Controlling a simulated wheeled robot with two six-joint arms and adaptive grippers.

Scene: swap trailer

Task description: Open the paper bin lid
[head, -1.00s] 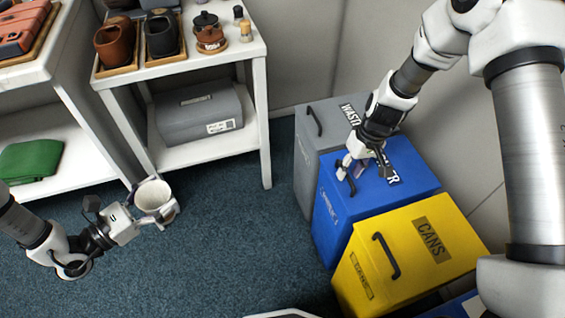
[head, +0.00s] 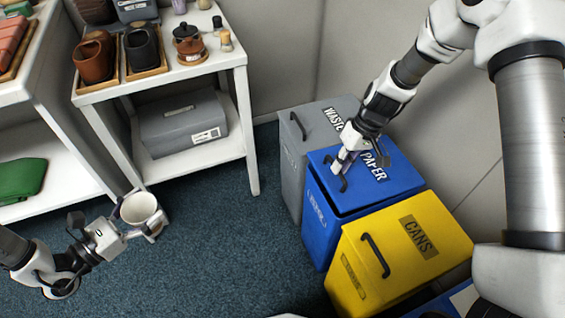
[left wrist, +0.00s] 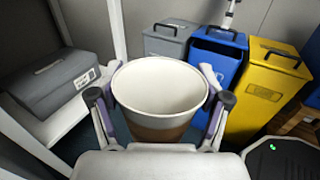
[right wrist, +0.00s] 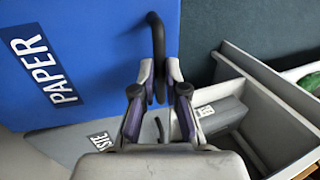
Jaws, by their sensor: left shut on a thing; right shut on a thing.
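The blue paper bin (head: 322,225) stands between the grey waste bin and the yellow cans bin. Its lid (head: 398,178), marked PAPER, looks slightly raised, with a dark gap under its front edge. My right gripper (head: 341,170) is shut on the lid's dark handle (right wrist: 156,45), which shows between the fingers in the right wrist view. My left gripper (head: 140,228) is shut on a white cup (head: 139,206) with a brown lower part, held upright above the floor. The cup (left wrist: 160,88) is open-topped and looks empty in the left wrist view.
The grey waste bin (head: 292,165) and yellow cans bin (head: 385,275) flank the blue one closely. A white shelf (head: 250,130) with pots and a grey box (head: 180,125) stands to the left. The carpet (head: 235,230) between is clear.

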